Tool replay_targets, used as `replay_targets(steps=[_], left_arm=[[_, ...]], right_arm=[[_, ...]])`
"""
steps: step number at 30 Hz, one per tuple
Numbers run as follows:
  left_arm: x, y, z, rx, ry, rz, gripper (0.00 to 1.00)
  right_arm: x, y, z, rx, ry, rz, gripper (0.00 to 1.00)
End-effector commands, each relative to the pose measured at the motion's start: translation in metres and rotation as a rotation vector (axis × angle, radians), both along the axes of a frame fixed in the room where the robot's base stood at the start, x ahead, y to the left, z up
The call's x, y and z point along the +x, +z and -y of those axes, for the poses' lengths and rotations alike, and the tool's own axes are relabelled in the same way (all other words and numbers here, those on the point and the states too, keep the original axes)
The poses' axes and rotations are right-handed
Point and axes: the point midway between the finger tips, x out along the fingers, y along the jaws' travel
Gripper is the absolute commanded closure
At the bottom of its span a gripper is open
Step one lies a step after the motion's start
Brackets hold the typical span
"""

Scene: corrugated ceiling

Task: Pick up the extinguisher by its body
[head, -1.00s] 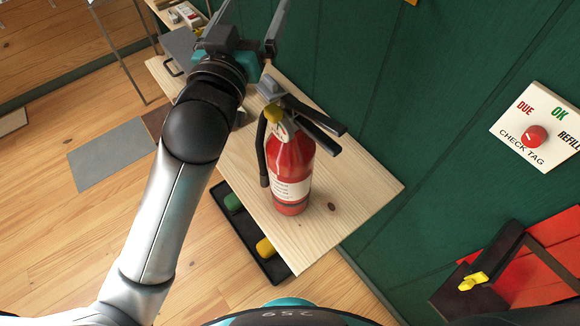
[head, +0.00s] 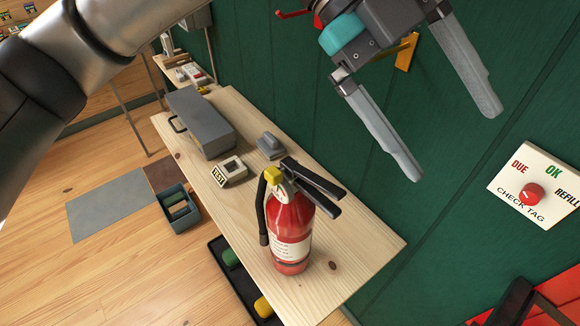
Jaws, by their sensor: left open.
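The red fire extinguisher (head: 291,230) stands upright on the light wooden bench (head: 335,250). It has a white label, a yellow part at its neck, black levers at the top and a black hose down its left side. My left gripper (head: 460,148) is open and empty. It appears above and to the right of the extinguisher in the picture, in front of the green wall, with its two grey fingers spread and pointing down-right. The fingers are apart from the extinguisher. My right gripper is not in view.
Behind the extinguisher on the bench are a grey toolbox (head: 203,128), a small TEST device (head: 230,172) and a grey block (head: 270,146). A check-tag board (head: 535,185) hangs on the green wall (head: 275,50). A black tray (head: 236,285) lies below the bench's left edge.

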Motion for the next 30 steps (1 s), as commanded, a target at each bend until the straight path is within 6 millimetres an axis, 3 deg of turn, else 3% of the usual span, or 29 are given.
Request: replay_targets(steps=[3,6,12,17,24,30], left_arm=[[0.034,-0.011,-0.041,0.317,0.108,0.135,0.03],[0.059,-0.008,-0.077,0.53,0.22,0.221,0.03],[0.085,0.009,-0.124,0.772,0.393,0.313,0.03],[0.089,0.003,-0.134,0.821,0.429,0.329,0.03],[0.088,-0.047,-0.135,0.82,0.425,0.326,0.03],[0.088,-0.079,-0.134,0.817,0.425,0.327,0.03]], right_arm=[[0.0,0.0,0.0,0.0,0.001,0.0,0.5],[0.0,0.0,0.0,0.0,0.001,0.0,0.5],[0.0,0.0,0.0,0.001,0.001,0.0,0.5],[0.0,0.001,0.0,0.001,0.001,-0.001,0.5],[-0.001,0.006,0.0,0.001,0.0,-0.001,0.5],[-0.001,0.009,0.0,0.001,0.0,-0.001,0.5]])
